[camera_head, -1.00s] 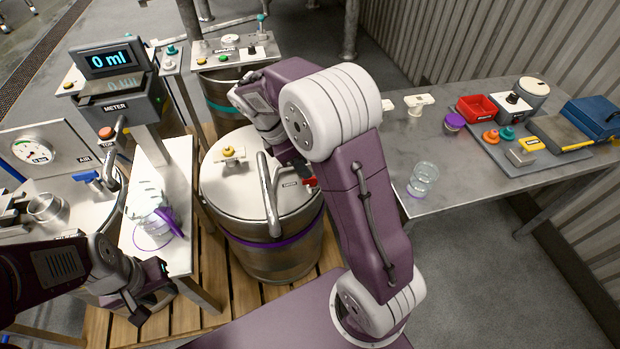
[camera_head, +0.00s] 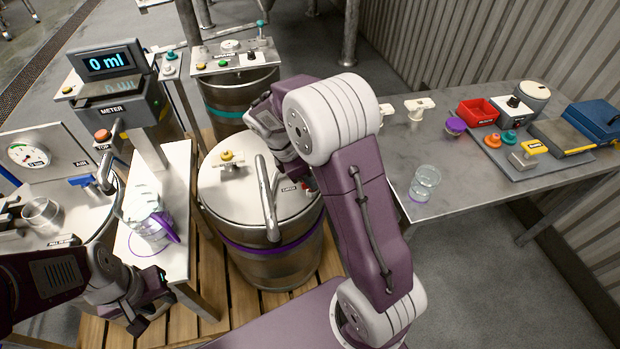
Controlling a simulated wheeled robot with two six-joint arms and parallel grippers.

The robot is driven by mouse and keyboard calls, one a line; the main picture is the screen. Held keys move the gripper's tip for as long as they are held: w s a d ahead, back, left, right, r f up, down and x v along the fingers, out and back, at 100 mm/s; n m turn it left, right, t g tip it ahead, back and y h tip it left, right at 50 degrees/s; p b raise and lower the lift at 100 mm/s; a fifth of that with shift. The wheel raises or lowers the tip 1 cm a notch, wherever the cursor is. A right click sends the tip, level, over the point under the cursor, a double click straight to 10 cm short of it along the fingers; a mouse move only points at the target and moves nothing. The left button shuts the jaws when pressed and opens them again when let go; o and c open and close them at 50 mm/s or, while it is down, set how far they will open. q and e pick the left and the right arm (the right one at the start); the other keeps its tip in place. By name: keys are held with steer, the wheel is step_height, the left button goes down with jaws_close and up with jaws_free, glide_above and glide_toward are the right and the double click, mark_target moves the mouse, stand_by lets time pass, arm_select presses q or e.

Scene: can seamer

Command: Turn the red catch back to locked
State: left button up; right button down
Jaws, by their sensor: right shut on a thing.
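The red catch (camera_head: 308,185) shows as a small red patch on the right side of the lid of the steel drum (camera_head: 258,228), beside a small black label. My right gripper (camera_head: 301,178) is shut on the red catch, reaching down from above. My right forearm and wrist hide most of the catch, so its exact angle cannot be told. My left gripper (camera_head: 158,302) is open and empty, low at the left, beside the white bench and apart from the drum.
A curved metal handle (camera_head: 267,200) stands on the lid close to my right gripper, with a yellow-knobbed fitting (camera_head: 227,158) further left. A pitcher with a purple handle (camera_head: 150,218) stands on the white bench. A glass (camera_head: 425,182) stands on the right-hand table.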

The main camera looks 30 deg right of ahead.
steer(key=shift+r+p, duration=0.15)
steer(key=shift+p, duration=0.35)
steer(key=m+g+y+p, duration=0.1)
steer(key=m+p, duration=0.3)
steer(key=p, duration=0.1)
steer(key=m+g+p, duration=0.2)
steer(key=m+p, duration=0.2)
steer(key=p, duration=0.1)
steer(key=shift+w+d+m+y+p, duration=0.2)
steer(key=shift+m+y+p, duration=0.2)
steer(key=m+p, duration=0.1)
steer(key=m, duration=0.1)
steer(key=m+y+p, duration=0.1)
steer(key=m, duration=0.1)
steer(key=shift+d+g+y+p, duration=0.1)
steer(key=shift+g+y+p, duration=0.2)
steer(key=shift+d+m+y+p, duration=0.1)
steer(key=shift+m+y+p, duration=0.75)
steer(key=shift+m, duration=1.65)
steer(key=c, duration=1.5)
jaws_free()
steer(key=shift+w, duration=0.1)
